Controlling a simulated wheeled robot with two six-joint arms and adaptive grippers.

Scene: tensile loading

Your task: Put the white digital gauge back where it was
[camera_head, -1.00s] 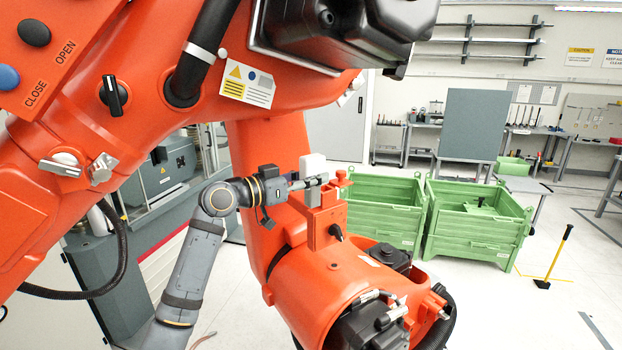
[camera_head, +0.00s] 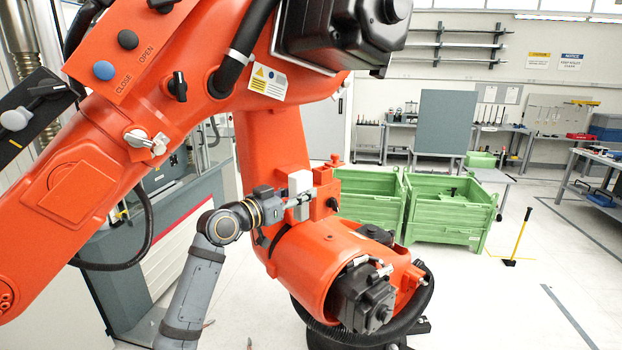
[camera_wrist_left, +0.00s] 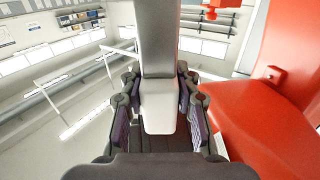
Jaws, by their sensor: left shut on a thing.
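The white digital gauge (camera_head: 300,182) is a pale block held in my left gripper (camera_head: 296,202), in front of the orange robot arm in the head view. The left wrist view shows the gauge (camera_wrist_left: 159,105) as a long pale grey-white body standing between the two dark fingers of the left gripper (camera_wrist_left: 160,112), which are shut on it. Its display is not visible in either view. My right gripper is not in view.
A large orange robot arm (camera_head: 290,140) fills the left and middle. Green crates (camera_head: 450,225) stand behind it. A yellow-handled tool (camera_head: 520,237) stands on the open floor at right. A grey cabinet (camera_head: 190,215) is at left, and a workbench (camera_head: 597,160) at far right.

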